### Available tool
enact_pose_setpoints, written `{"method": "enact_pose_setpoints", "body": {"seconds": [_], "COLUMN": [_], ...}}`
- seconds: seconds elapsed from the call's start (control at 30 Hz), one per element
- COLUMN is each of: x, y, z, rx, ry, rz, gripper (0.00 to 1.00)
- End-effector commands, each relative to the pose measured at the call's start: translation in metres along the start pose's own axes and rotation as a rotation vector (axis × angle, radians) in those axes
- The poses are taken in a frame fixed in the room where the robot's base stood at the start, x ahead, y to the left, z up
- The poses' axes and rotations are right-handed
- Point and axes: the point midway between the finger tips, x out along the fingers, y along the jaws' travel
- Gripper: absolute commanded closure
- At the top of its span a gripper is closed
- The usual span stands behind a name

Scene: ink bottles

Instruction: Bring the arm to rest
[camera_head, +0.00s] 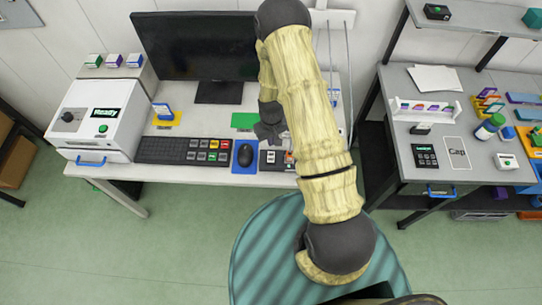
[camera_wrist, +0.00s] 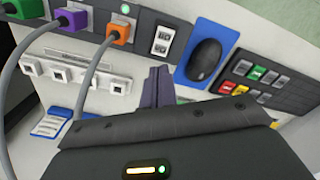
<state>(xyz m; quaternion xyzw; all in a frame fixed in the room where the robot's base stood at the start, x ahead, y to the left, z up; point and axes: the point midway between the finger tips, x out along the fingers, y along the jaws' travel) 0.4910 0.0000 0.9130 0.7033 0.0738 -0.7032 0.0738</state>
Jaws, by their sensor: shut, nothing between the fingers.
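My arm rises from my base and bends over the white desk (camera_head: 225,177), in front of the monitor. My gripper (camera_head: 271,139) points down over the desk, to the right of the mouse, and is partly hidden by my forearm in the head view. In the wrist view, the fingers of my gripper (camera_wrist: 157,80) are together and empty. They show in front of a grey panel with a switch and beside the blue mouse pad. I cannot tell the exact height of the fingertips above the desk.
The monitor (camera_head: 195,47), keyboard (camera_head: 181,151) and black mouse (camera_head: 245,155) are close to my gripper. A white machine (camera_head: 99,120) reading "Ready" stands at the left. Plugs with cables (camera_wrist: 74,19) show in the wrist view. A grey workbench (camera_head: 443,130) with bottles stands at the right.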

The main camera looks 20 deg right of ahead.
Motion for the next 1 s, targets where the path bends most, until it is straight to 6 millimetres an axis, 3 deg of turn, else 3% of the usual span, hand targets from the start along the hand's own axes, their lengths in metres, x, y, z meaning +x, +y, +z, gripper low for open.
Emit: {"method": "enact_pose_setpoints", "body": {"seconds": [0.4,0.53,0.77,1.0], "x": [0.0,-0.012,-0.072,-0.142], "y": [0.0,0.0,-0.001,-0.005], "z": [0.0,-0.001,0.002,0.022], "rx": [0.0,0.006,0.04,0.084], "ry": [0.0,0.009,0.05,0.099], "rz": [0.0,0.002,0.009,0.016], "gripper": [1.0,1.0,1.0,1.0]}}
